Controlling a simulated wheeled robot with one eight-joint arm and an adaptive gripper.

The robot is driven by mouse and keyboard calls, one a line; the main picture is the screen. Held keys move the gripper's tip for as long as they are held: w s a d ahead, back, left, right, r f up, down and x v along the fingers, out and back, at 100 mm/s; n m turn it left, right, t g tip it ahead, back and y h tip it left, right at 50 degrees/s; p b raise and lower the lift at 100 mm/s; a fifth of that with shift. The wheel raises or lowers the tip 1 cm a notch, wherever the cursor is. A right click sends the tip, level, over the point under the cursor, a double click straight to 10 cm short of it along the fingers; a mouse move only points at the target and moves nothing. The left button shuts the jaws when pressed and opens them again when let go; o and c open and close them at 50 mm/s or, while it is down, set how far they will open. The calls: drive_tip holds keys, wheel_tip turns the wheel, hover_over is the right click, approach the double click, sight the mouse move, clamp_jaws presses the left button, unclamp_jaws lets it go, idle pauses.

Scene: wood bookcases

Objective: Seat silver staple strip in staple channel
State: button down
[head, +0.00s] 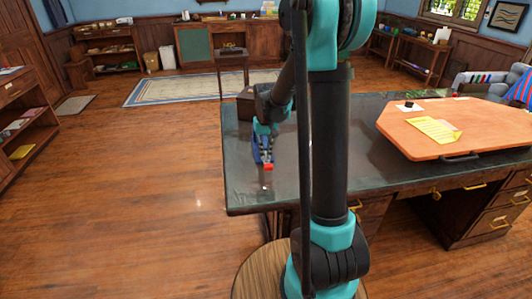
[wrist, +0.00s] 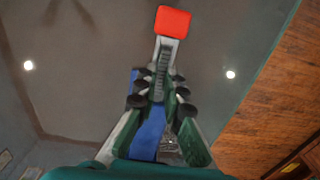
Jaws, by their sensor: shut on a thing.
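My gripper (wrist: 163,82) is low over the near left part of the dark desk top, also seen in the head view (head: 264,158). Its dark-padded fingers are closed on a narrow silver piece, which I take as the staple strip (wrist: 159,82). A blue body with a silver channel (wrist: 171,50) and a red end block (wrist: 173,22) lies in line with the fingers. The red block also shows just below my gripper in the head view (head: 268,168). The fingers hide much of the strip and channel; I cannot tell whether the strip is inside.
The dark desk (head: 245,195) has bare room around my gripper. A brown box (head: 245,103) stands behind it. An orange board (head: 400,130) with a yellow paper (head: 434,129) lies at the right. My arm covers the middle of the head view.

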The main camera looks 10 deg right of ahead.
drive_tip(key=c, duration=2)
unclamp_jaws()
drive_tip(key=shift+s+f, duration=0.1)
drive_tip(key=shift+f, duration=0.25)
drive_tip(key=o, duration=0.4)
drive_tip(key=shift+w+f, duration=0.25)
drive_tip(key=shift+c, duration=0.2)
drive_tip(key=shift+r, duration=0.2)
wheel_tip(320, 180, up, 13)
drive_tip(key=s+d+f+t, duration=0.2)
drive_tip(key=s+f, duration=0.4)
drive_tip(key=s, duration=0.5)
drive_tip(key=s+d+f+t, duration=0.2)
drive_tip(key=s+f, duration=0.5)
drive_tip(key=s, duration=0.4)
drive_tip(key=shift+s, duration=0.25)
